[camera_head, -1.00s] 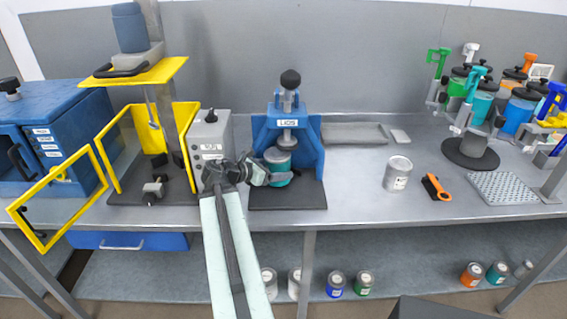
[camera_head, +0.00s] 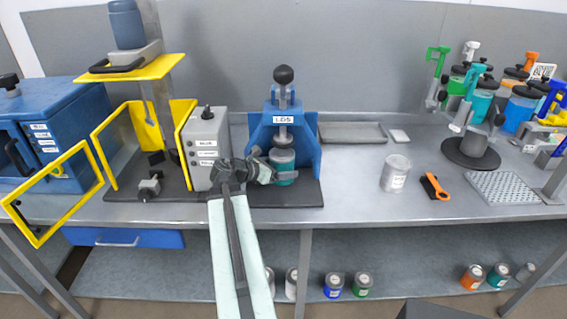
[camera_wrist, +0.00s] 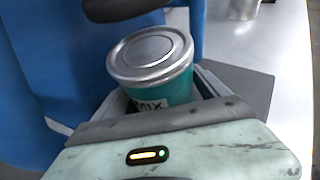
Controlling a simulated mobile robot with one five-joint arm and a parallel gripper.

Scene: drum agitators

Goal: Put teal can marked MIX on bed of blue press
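The teal can (camera_head: 282,165) has a silver lid and stands upright in the blue press (camera_head: 311,150), below its pressing plate (camera_head: 284,138). In the wrist view the teal can (camera_wrist: 165,75) shows part of its MIX label near the gripper. My gripper (camera_head: 276,174) reaches in from the left, with its fingers along the two sides of the can, and appears shut on it. The dark bed (camera_head: 300,195) lies under the can. I cannot tell whether the can's base touches the bed, because the gripper hides it.
A grey control box (camera_head: 206,150) stands close left of the press, beside a yellow-guarded machine (camera_head: 165,70). A grey tray (camera_head: 352,132), a silver can (camera_head: 396,173) and an orange-handled tool (camera_head: 434,187) lie to the right. The bench between press and silver can is clear.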

